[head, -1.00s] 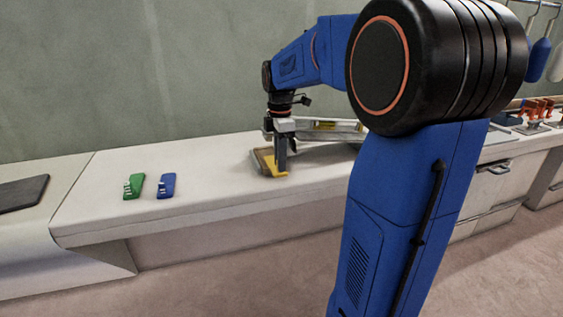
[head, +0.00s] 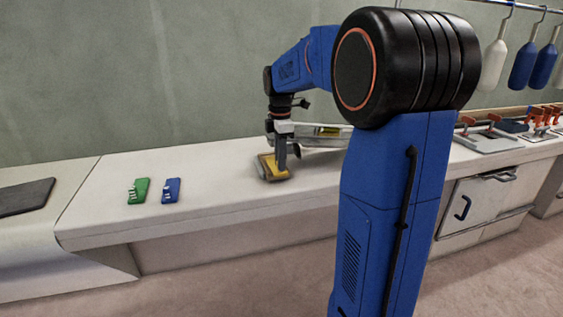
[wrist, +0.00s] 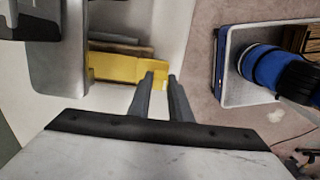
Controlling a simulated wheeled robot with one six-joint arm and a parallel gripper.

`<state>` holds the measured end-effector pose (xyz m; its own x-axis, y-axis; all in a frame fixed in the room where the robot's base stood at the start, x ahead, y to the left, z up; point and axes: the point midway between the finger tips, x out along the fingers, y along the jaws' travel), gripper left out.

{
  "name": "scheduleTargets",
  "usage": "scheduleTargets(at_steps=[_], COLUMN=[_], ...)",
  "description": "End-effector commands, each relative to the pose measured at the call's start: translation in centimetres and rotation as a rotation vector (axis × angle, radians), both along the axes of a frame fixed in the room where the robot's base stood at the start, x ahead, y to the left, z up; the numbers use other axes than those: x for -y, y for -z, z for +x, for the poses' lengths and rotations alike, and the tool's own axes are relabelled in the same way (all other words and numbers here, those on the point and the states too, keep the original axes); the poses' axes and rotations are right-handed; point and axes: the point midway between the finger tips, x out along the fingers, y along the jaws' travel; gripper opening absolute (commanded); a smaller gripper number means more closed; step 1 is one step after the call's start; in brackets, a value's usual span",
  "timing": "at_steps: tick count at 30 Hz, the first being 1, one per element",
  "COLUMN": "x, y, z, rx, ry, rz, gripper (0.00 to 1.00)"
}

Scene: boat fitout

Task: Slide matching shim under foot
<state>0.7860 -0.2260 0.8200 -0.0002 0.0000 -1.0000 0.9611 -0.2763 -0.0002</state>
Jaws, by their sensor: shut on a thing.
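A yellow shim (head: 270,162) lies low at the bench top, over or beside a grey-brown pad (head: 262,175). My gripper (wrist: 162,76) is shut on the right end of the yellow shim (wrist: 110,66) in the wrist view. The shim's left end meets a grey metal part (wrist: 58,65), perhaps the foot; whether it reaches underneath I cannot tell. A green shim (head: 138,191) and a blue shim (head: 171,190), each stepped, lie apart on the bench at left. A grey beam with a yellow-windowed level (head: 328,131) extends behind my gripper.
The white bench top (head: 100,215) is clear between the blue shim and the pad. A dark mat (head: 25,197) lies at far left. Orange-handled clamps (head: 490,130) stand at right, below hanging bottles (head: 522,66). A wall runs behind.

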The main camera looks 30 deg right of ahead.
Motion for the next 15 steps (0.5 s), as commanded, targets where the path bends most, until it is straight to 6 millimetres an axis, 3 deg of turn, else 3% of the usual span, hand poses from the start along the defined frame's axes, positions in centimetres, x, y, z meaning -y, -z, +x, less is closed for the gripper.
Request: scheduleTargets(at_steps=[15], x=[0.6], y=[0.1], z=[2.1], rx=[0.0], ry=[0.0], rz=[0.0], gripper=[0.0])
